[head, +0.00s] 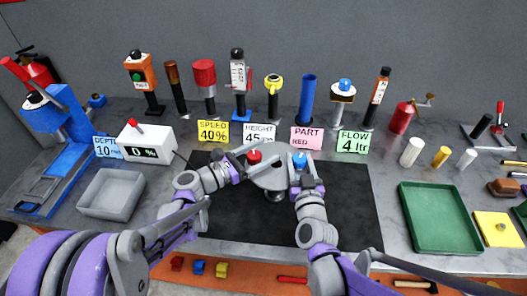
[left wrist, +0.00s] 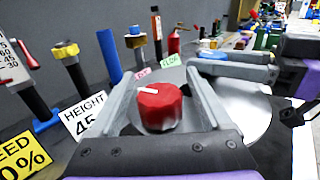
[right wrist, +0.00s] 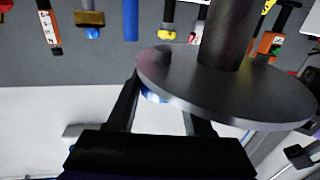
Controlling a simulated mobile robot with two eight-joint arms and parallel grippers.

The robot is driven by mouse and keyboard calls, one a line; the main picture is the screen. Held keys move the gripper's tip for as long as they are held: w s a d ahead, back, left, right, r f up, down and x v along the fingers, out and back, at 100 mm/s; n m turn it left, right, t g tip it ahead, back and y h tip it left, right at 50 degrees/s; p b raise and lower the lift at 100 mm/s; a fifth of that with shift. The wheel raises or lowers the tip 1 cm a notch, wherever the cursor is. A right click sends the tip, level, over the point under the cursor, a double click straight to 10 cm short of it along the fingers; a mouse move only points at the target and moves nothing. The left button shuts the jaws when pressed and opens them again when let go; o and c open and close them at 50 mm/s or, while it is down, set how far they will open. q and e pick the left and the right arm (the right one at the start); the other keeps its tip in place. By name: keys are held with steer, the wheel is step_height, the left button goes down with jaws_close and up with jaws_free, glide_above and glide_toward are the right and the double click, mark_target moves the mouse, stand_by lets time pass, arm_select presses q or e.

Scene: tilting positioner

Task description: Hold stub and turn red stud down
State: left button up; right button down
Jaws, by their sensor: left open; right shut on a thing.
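The positioner's round grey plate (head: 270,178) stands at the middle of the dark mat. The red stud (head: 254,156) is on the plate's left side; in the left wrist view the red stud (left wrist: 160,107) shows a white mark on its top. My left gripper (head: 252,149) is open, its fingers on either side of the red stud. A blue stub (head: 299,160) is at the plate's right side. My right gripper (head: 300,168) is shut on it. In the right wrist view the blue stub (right wrist: 152,97) is mostly hidden behind the plate (right wrist: 230,92).
A row of tools on stands lines the back, with labels such as the yellow speed card (head: 212,131) in front. A grey tray (head: 111,195) lies left, a green tray (head: 440,218) right. The dark mat (head: 345,205) around the plate is clear.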

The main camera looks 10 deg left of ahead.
arm_select(q)
steer(key=shift+w+d, duration=0.1)
steer(key=shift+d, duration=0.05)
steer(key=shift+c, duration=0.4)
jaws_close()
steer(key=shift+m+g+h, duration=0.4)
steer(key=shift+g, duration=0.1)
steer(key=m+g+h, duration=0.1)
steer(key=g, duration=0.1)
steer(key=m+g+h, duration=0.1)
steer(key=m+g, duration=0.1)
steer(key=s+m+g+h, duration=0.1)
steer(key=g, duration=0.1)
steer(key=shift+s+d+m+g, duration=0.1)
steer(key=shift+d+m+g, duration=0.2)
steer(key=shift+s+m+g, duration=0.25)
steer(key=shift+m+g, duration=0.6)
steer(key=shift+g, duration=0.5)
steer(key=shift+s+m+g, duration=0.25)
steer(key=shift+m+g, duration=0.65)
steer(key=shift+g, duration=0.4)
steer(key=shift+s+m+g, duration=0.25)
steer(key=shift+m+g, duration=0.6)
steer(key=shift+g, duration=0.8)
